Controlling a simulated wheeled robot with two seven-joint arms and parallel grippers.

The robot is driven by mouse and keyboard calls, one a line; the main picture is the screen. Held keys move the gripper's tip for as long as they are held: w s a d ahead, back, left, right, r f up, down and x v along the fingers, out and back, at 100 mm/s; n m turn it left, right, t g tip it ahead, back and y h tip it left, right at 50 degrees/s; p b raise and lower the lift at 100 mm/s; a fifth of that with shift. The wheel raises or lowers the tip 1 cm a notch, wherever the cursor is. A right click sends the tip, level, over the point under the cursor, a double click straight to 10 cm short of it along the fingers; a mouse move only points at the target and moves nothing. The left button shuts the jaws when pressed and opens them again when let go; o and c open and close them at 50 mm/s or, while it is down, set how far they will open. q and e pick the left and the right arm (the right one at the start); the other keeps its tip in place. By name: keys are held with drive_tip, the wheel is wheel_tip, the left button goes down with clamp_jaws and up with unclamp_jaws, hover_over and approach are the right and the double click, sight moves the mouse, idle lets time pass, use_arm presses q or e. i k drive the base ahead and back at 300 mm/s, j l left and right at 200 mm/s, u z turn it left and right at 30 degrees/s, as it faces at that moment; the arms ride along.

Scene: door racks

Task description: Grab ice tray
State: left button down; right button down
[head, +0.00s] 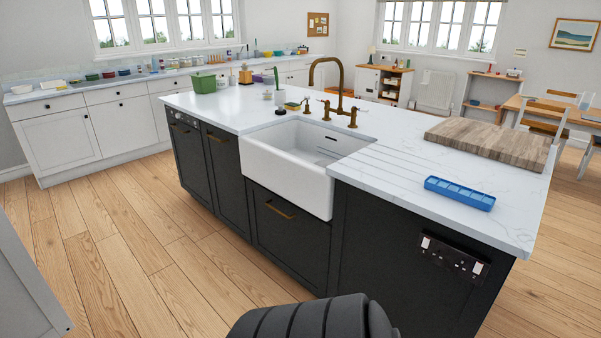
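A blue ice tray (459,193) lies flat on the white marble top of the kitchen island (430,180), near its front right edge. It is long and narrow, with a row of compartments. Nothing touches it. A dark ribbed rounded shape, which looks like part of my own body, shows at the bottom middle. Neither of my grippers is in the head view.
A thick wooden cutting board (492,141) lies behind the tray. A white sink (300,160) with a brass faucet (340,88) is to its left. A green pot (204,83) stands at the island's far left. Wooden floor (140,250) is clear in front of the island.

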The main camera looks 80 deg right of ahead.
sight(471, 197)
drive_tip(key=z, duration=3.8)
drive_tip(key=k+l, duration=0.05)
